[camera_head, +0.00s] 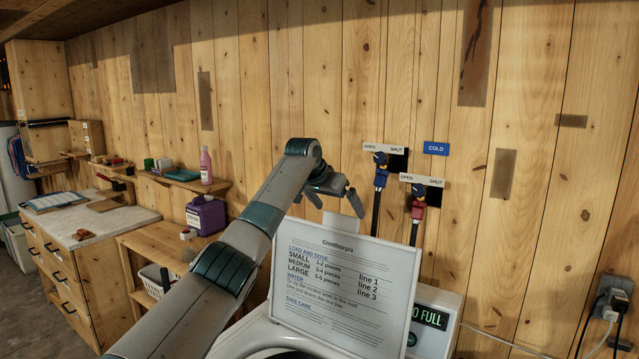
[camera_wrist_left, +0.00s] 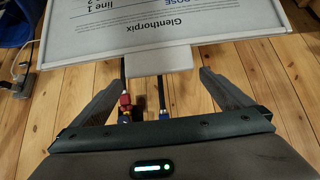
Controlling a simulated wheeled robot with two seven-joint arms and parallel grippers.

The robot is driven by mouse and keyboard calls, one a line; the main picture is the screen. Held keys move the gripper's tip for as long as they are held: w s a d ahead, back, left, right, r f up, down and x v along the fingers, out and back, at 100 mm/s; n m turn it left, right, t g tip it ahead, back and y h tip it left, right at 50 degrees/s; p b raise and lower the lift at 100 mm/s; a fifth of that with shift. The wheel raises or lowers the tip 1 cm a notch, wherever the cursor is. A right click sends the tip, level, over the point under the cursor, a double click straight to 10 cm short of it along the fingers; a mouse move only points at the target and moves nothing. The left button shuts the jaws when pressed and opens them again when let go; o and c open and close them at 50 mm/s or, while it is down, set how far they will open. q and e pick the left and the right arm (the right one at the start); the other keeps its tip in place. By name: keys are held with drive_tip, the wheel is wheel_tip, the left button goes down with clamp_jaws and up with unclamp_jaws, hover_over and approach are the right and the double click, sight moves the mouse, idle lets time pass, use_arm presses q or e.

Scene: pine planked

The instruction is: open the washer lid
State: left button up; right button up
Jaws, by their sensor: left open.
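The washer lid (camera_head: 340,285) stands raised, close to upright, with its printed instruction face toward me. A pale tab (camera_head: 338,223) sticks up from its top edge. Below the lid, the white washer top (camera_head: 258,337) shows part of a dark round opening. My left gripper (camera_head: 343,203) is open and empty, just above the tab. In the left wrist view, the lid (camera_wrist_left: 160,35) and its tab (camera_wrist_left: 158,60) lie just beyond the spread fingers (camera_wrist_left: 162,80), apart from them as far as I can tell. My right gripper is not in view.
Blue and red taps (camera_head: 380,175) (camera_head: 419,205) with hoses are on the plank wall behind the lid. A display panel (camera_head: 432,317) stands right of the lid. A purple jug (camera_head: 206,215) and a white basket (camera_head: 155,280) are at the left. Air right of my arm is clear.

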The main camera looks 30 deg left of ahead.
use_arm(q)
drive_tip(key=d+b+v, duration=0.1)
drive_tip(key=b+v, duration=0.5)
drive_tip(key=v, duration=0.9)
drive_tip(key=shift+s+a+r+b, duration=0.2)
drive_tip(key=shift+a+r+b, duration=0.05)
drive_tip(key=shift+a+b, duration=0.2)
